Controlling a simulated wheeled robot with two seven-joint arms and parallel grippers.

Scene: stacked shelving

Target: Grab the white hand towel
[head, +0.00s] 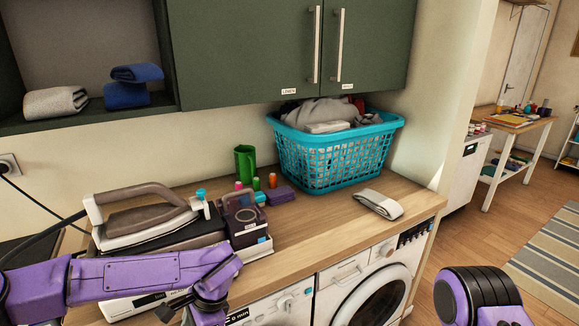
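A folded off-white towel (56,102) lies on the open shelf at the upper left, beside folded blue cloths. A flat folded white and grey cloth-like item (379,203) lies on the wooden counter in front of the laundry basket. I cannot tell for sure which is the hand towel. My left arm comes in from the left, low in front of the counter.
A turquoise basket (335,165) full of laundry stands at the back of the counter. An iron (150,215), a green mug (245,164) and several small bottles stand to its left. Green cabinets (290,50) hang above. Washing machines are below; floor is open at right.

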